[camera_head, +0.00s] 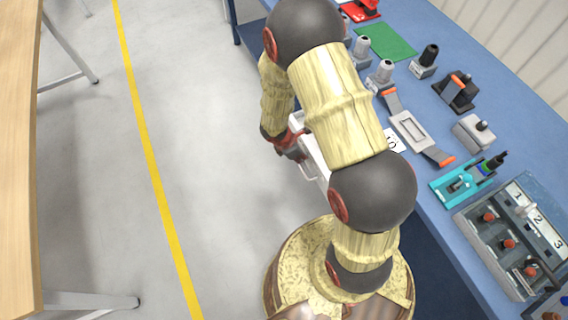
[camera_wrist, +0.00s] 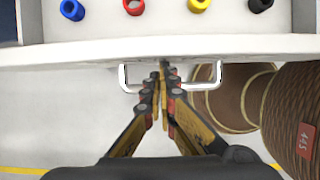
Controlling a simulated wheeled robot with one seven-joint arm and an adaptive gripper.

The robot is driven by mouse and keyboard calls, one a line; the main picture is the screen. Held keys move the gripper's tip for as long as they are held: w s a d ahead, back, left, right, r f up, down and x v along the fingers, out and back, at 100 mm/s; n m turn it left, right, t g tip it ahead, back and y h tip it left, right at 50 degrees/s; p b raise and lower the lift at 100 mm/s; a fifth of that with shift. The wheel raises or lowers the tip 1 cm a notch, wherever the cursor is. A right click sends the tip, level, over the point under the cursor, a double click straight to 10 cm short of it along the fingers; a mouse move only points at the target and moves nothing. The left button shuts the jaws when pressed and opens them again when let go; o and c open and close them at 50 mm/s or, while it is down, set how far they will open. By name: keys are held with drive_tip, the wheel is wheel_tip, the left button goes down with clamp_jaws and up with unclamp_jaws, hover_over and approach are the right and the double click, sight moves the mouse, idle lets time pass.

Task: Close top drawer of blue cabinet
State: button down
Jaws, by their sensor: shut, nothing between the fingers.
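In the wrist view a white drawer (camera_wrist: 60,52) stands pulled out, its inside showing at the top. A white bar handle (camera_wrist: 126,78) sticks out from its front. My gripper (camera_wrist: 163,68) is shut and empty, its fingertips at the middle of the drawer front, over the handle; I cannot tell whether they touch. In the head view a white part of the drawer (camera_head: 312,158) shows beside my gripper (camera_head: 290,140), below the blue top (camera_head: 480,90). My arm hides most of the drawer and the blue cabinet's front.
Tools and a switch box (camera_head: 510,235) crowd the blue top. A wooden table (camera_head: 18,150) is left; the floor between is clear.

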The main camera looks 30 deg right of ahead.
drive_tip(key=d, duration=1.7)
drive_tip(key=shift+d+p, duration=0.3)
